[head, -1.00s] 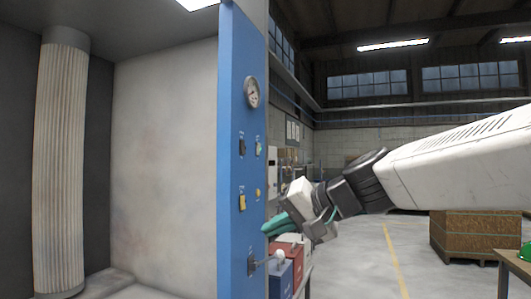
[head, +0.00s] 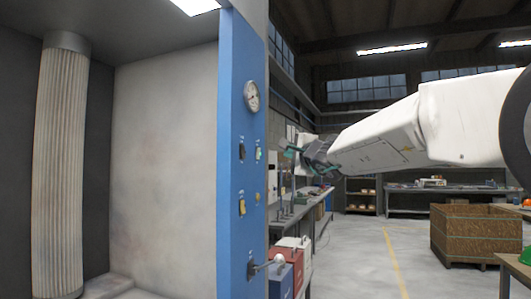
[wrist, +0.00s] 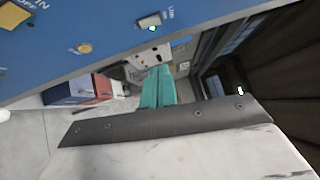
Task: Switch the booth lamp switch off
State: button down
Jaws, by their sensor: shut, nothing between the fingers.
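The blue panel (head: 236,100) of the booth stands at the centre left. A small pale switch with a green spot (head: 258,153) sits on its right part; in the wrist view this switch (wrist: 149,21) has a short label beside it that seems to read LAMP. The lamp (head: 194,5) at the booth's ceiling is lit. My gripper (head: 289,151) is to the right of the switch at about its height in the head view, apart from the panel. In the wrist view its teal fingers (wrist: 158,72) are shut and empty, below the switch.
A wooden crate (head: 468,233) is at right.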

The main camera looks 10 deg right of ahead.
send_near(259, 153)
jog(key=w+d, duration=0.3)
jog(key=w, duration=0.1)
jog(key=w+a, duration=0.1)
jog(key=a+r, duration=0.1)
jog(key=w+a, duration=0.1)
jog(key=shift+w+r, duration=0.25)
jog(key=shift+w, duration=0.05)
jog(key=shift+a, duration=0.15)
jog(key=shift+w+a+r, duration=0.1)
